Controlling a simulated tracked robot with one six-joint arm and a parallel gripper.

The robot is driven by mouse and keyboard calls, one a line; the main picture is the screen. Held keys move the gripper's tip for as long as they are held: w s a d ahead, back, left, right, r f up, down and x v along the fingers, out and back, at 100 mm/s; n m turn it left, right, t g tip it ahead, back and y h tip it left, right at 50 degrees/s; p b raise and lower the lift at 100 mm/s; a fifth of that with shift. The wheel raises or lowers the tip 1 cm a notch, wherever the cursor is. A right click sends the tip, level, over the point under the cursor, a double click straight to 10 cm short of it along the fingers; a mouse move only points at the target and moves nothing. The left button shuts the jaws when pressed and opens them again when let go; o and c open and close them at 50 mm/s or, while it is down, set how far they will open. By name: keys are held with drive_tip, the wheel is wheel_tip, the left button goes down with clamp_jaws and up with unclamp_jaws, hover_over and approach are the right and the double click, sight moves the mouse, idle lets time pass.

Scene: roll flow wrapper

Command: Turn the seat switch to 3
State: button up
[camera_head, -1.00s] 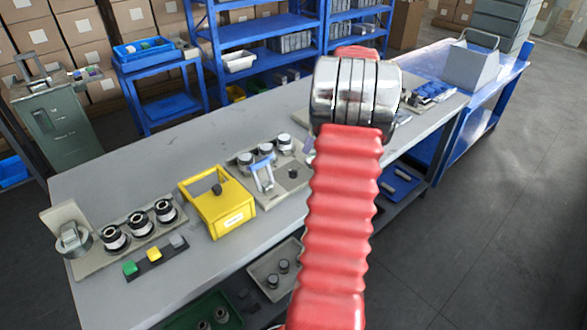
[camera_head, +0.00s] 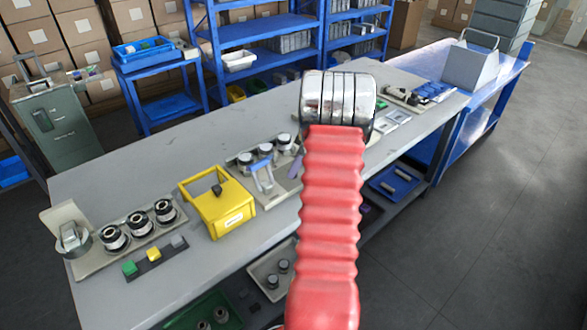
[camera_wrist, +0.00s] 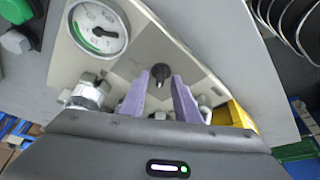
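A small black knob (camera_wrist: 160,73), which looks like the seat switch, stands on a light grey panel (camera_wrist: 75,62) in the wrist view. My gripper (camera_wrist: 159,80) is open, its two purple fingers apart and empty. In the wrist picture the knob appears between the fingertips, with a gap on each side; I cannot tell how far beyond them it is. No position numbers are readable. In the head view a purple finger of my gripper (camera_head: 296,167) shows at the right end of the bench panel, and the knob cannot be made out there.
A round gauge (camera_wrist: 98,27) and a metal bolt (camera_wrist: 88,92) sit close to the knob. In the head view a blue-handled clamp (camera_head: 262,170) and a yellow box (camera_head: 220,208) stand to the left. The bench's left rear is clear.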

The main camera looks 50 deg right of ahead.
clamp_jaws()
idle(0.4)
drive_tip(key=shift+a, duration=0.25)
drive_tip(key=shift+d, duration=0.15)
drive_tip(key=shift+m, duration=0.4)
drive_tip(key=shift+a+m+h, duration=0.15)
drive_tip(key=shift+m+h, duration=0.55)
drive_tip(key=shift+m, duration=0.8)
drive_tip(key=shift+a+m+h, duration=0.1)
drive_tip(key=shift+m+h, duration=0.6)
drive_tip(key=shift+m, duration=0.8)
